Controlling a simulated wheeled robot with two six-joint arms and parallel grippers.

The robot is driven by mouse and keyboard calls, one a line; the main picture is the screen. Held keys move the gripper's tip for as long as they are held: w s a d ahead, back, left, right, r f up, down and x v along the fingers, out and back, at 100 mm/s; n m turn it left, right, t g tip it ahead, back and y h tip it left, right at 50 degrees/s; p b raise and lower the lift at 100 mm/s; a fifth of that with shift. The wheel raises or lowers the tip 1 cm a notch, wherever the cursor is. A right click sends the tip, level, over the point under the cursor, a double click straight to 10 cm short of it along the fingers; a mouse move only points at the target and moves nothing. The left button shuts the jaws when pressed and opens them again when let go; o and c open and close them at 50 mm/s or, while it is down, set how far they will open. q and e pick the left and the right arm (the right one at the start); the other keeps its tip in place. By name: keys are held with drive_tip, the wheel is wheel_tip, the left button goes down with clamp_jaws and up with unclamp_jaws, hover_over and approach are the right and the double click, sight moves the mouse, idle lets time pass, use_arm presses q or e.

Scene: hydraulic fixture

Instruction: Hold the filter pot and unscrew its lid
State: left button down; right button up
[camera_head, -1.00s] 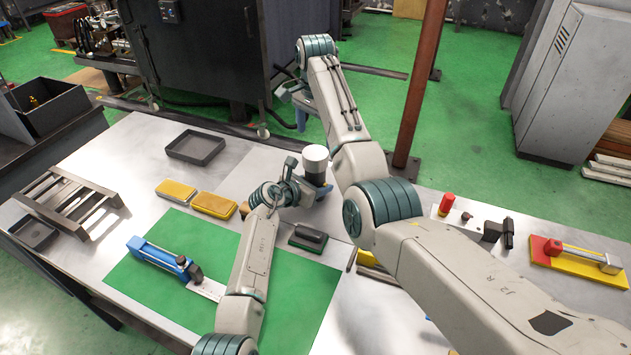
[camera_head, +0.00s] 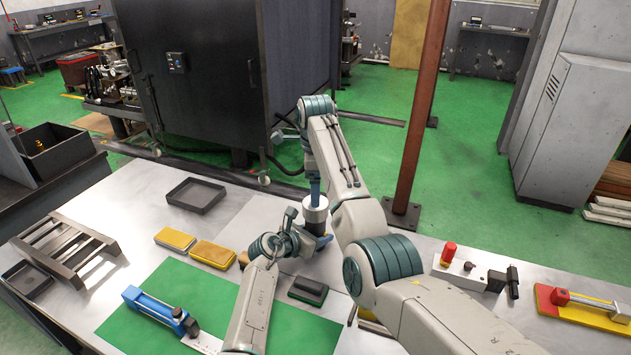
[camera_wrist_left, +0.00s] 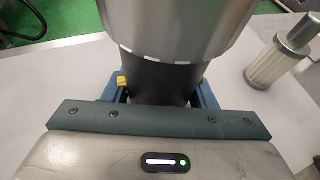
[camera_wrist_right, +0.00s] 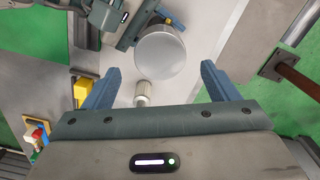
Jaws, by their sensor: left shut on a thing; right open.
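The filter pot has a dark body (camera_wrist_left: 165,82) and a wide silver lid (camera_wrist_left: 185,25) in the left wrist view. In the head view the lid (camera_head: 315,214) shows on the upright pot beyond the green mat. My left gripper (camera_head: 318,240) is shut on the dark body, below the lid. My right gripper (camera_head: 315,190) is open above the lid, its blue finger pointing down. In the right wrist view the round lid top (camera_wrist_right: 160,52) lies between and beyond the spread fingers, with no clear contact. The right arm hides part of the head view.
A pale pleated filter cartridge (camera_wrist_left: 275,62) stands close to the pot. Yellow-topped blocks (camera_head: 212,254), a dark block (camera_head: 308,290) and a blue tool (camera_head: 150,306) lie nearby. A grey tray (camera_head: 196,194) is farther left. A brown post (camera_head: 415,120) rises behind the table.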

sight(311, 214)
wheel_tip(311, 214, down, 7)
idle(0.3)
drive_tip(key=shift+c, duration=0.2)
